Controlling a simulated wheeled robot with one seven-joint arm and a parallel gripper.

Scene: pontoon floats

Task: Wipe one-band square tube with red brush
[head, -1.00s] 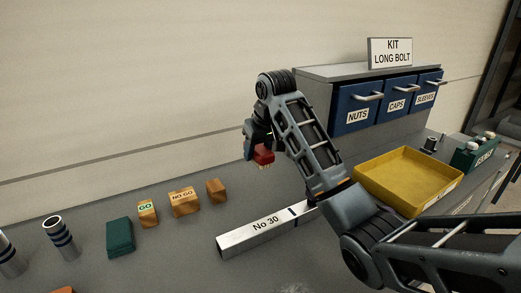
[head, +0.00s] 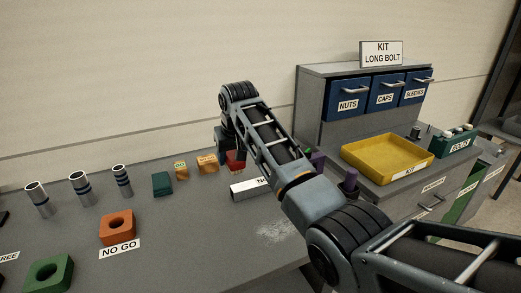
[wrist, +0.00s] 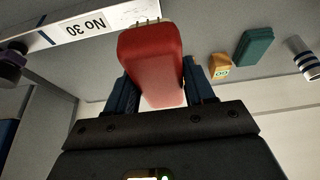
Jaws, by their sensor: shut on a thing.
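The square tube (head: 246,189) is pale metal, marked "No 30", and lies on the bench; my arm hides its right part in the head view. The wrist view shows the tube (wrist: 120,22) with one dark band near its left end. My gripper (wrist: 160,88) is shut on the red brush (wrist: 150,50), whose bristles point at the tube's near-side edge in that view. In the head view the brush (head: 236,163) is just behind the tube's left end, partly hidden by my arm. I cannot tell whether the bristles touch the tube.
Several banded round tubes (head: 79,187) stand at left. A teal block (head: 162,184) and wooden blocks (head: 207,165) are near the brush. An orange NO GO block (head: 117,229) and green block (head: 48,273) lie in front.

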